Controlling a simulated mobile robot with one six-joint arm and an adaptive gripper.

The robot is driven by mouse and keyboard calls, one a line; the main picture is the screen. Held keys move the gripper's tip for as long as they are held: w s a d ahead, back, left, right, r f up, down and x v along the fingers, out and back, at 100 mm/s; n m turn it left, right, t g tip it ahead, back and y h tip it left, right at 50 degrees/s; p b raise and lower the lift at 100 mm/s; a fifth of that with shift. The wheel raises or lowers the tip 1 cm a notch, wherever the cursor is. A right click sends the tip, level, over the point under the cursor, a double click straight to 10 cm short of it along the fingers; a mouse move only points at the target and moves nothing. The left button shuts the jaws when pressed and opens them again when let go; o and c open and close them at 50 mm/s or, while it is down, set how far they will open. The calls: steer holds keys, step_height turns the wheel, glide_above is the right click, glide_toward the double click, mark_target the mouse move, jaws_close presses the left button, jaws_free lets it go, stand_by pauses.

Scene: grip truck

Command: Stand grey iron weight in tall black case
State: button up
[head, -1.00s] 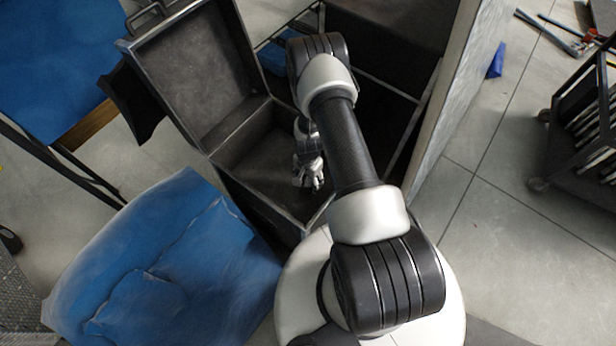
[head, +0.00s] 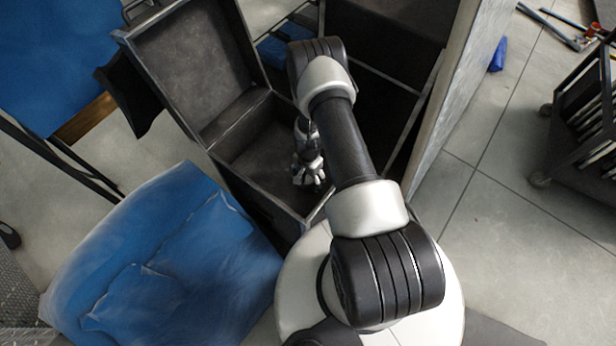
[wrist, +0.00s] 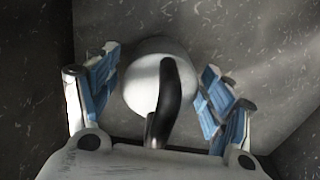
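The tall black case (head: 255,205) stands with its lid (head: 188,75) swung up and its top open. My gripper (head: 308,178) is down inside the case opening, near its right side. In the wrist view, my gripper (wrist: 160,64) is open, with its blue finger pads on both sides of the grey iron weight (wrist: 144,82). The weight looks pale, rounded, with a dark curved handle over it. Narrow gaps show between the weight and both pads. Dark speckled case surfaces surround it. The weight's underside is hidden, and it cannot be made out in the head view.
A blue padded blanket (head: 170,265) lies at the case's lower left. A tall grey panel (head: 450,95) rises to the right, beside dark open compartments. A black cart (head: 585,130) stands at the far right.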

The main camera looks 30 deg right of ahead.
steer(key=shift+r, duration=0.1)
step_height(320, 180, up, 12)
steer(key=p, duration=0.4)
steer(key=w+a+r+n+t, duration=0.1)
steer(key=w+a+r+n, duration=0.15)
steer(key=r, duration=1.35)
steer(key=w+a+r+n+t, duration=0.1)
steer(key=a+r+n, duration=0.15)
steer(key=r, duration=1.25)
steer(key=s+a+r+n+t, duration=0.1)
steer(key=s+a+r+n, duration=0.1)
steer(key=s+r, duration=0.35)
steer(key=s+a+r+n, duration=0.2)
steer(key=s+r, duration=0.1)
steer(key=r, duration=0.5)
steer(key=s+a+r+n, duration=0.1)
steer(key=s+r+n, duration=0.1)
steer(key=s, duration=0.5)
steer(key=s+a+r+n+t, duration=0.1)
steer(key=s+a+r+n, duration=0.1)
steer(key=s, duration=0.5)
steer(key=shift+a+r+n+t, duration=0.25)
steer(key=shift+r+n+t, duration=0.05)
steer(key=shift+r, duration=0.6)
steer(key=shift+c, duration=0.6)
